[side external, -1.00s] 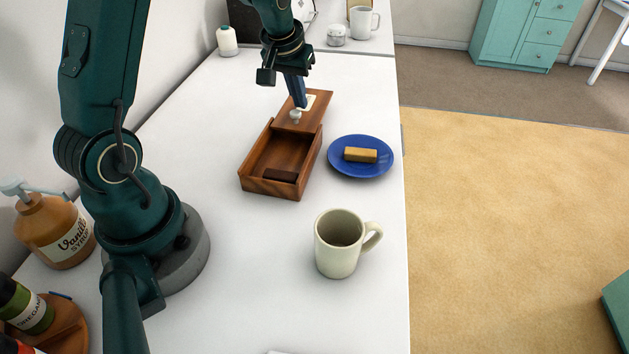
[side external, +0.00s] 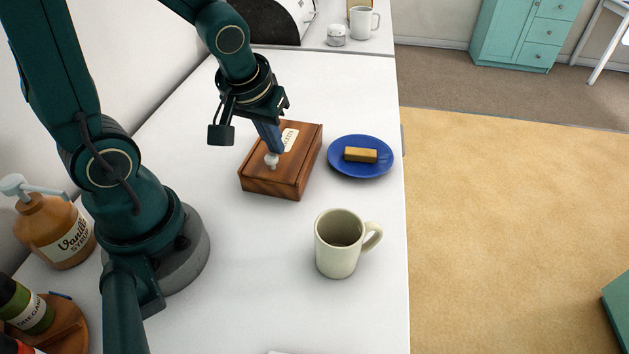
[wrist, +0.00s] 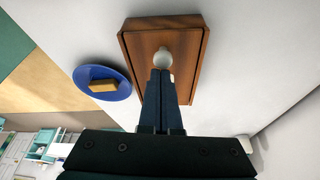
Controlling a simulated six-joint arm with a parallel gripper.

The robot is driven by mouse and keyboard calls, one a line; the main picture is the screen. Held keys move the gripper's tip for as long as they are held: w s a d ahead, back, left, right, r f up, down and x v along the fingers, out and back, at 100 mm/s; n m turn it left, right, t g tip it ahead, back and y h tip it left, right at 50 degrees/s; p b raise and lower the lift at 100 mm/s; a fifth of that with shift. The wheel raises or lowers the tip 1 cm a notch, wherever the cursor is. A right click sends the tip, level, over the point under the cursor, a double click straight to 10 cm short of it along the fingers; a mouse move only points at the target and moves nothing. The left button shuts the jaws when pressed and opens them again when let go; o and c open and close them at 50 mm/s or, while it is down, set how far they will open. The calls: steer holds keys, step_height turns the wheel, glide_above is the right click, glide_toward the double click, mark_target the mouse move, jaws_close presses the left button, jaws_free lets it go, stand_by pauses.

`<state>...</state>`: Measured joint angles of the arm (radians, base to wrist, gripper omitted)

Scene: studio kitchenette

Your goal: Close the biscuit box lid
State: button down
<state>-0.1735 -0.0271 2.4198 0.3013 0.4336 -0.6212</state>
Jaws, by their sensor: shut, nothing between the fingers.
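The wooden biscuit box (side external: 274,184) stands on the white counter, and its sliding lid (side external: 305,145) covers the top. A pale label shows on the lid, partly behind my gripper. The white knob (side external: 271,160) is on the lid near its near end; it also shows in the wrist view (wrist: 163,58). My gripper (side external: 275,150) is shut and empty, with its blue fingertips right beside the knob on its far side. In the wrist view the fingertips (wrist: 160,74) meet or nearly meet the knob; I cannot tell if they touch.
A blue plate (side external: 345,172) with a biscuit (side external: 361,155) on it is just right of the box. A cream mug (side external: 338,250) stands nearer the camera. A syrup bottle (side external: 58,230) is at the left.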

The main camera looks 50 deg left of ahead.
mark_target(287, 151)
stand_by(0.4)
steer(key=shift+w+a+r, duration=0.1)
steer(key=shift+w+a, duration=0.2)
steer(key=shift+w, duration=0.15)
steer(key=shift+w+a+r, duration=0.25)
steer(key=shift+w+a, duration=0.1)
steer(key=shift+w, duration=0.3)
steer(key=shift+w+a+r, duration=0.2)
steer(key=shift+w+a, duration=0.15)
steer(key=shift+w, duration=0.25)
steer(key=v, duration=1)
steer(key=s+d+f+m+t+h, duration=0.1)
steer(key=s+d+m+t+h, duration=0.1)
steer(key=s+d+m, duration=0.4)
steer(key=shift+s+d+f, duration=0.3)
steer(key=shift+s+d, duration=0.25)
steer(key=shift+s, duration=0.05)
